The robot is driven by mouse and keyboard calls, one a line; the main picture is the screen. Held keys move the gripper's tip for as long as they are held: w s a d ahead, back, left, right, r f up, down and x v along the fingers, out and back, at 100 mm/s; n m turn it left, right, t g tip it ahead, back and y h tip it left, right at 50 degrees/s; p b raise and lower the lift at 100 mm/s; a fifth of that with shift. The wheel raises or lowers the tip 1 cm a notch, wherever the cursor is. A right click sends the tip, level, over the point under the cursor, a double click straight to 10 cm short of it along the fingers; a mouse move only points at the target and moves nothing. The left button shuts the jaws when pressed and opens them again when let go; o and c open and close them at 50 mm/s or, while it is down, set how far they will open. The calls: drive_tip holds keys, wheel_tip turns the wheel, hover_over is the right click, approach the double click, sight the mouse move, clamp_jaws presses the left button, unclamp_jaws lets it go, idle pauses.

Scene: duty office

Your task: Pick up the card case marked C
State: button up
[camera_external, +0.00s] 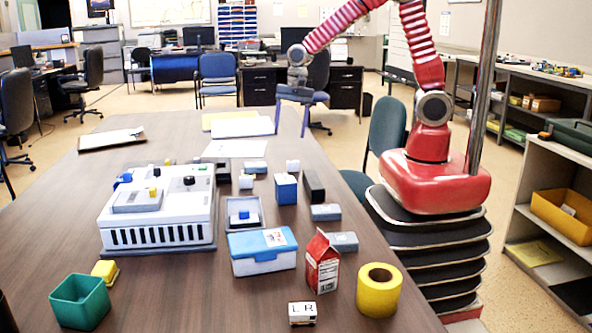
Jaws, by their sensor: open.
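I cannot make out a letter C on anything in the external view, so I cannot tell which item is the card case marked C. Candidates are a blue box with a pale label (286,189), flat grey-blue cases (326,212) and (343,241), another flat case (255,167), and a dark upright block (314,186). A blue-lidded white box (262,252) carries a label too small to read. A small white block marked "L R" (302,311) stands at the front. My gripper (291,133) is open and empty, fingers down, above the table's far right part, apart from these items.
A white machine (160,222) fills the table's left middle. A teal bin (80,302), a yellow block (104,271), a red carton (322,264) and a yellow tape roll (367,299) stand nearer. Papers (243,127) lie at the far end.

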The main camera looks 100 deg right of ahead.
drive_tip(key=w+d+m+t, duration=0.1)
drive_tip(key=w+d+m, duration=0.3)
drive_tip(key=w+m, duration=0.4)
drive_tip(key=shift+f+m+t, duration=0.2)
drive_tip(key=shift+m+t, duration=0.1)
drive_tip(key=shift+m, duration=3.5)
hover_over(256, 164)
drive_tip(key=s, duration=0.2)
drive_tip(key=shift+d+f, duration=0.15)
drive_tip(key=shift+f, duration=4)
drive_tip(key=shift+x, duration=2.6)
drive_tip(key=shift+w+f, duration=0.1)
drive_tip(key=shift+f, duration=0.1)
drive_tip(key=shift+c, duration=0.5)
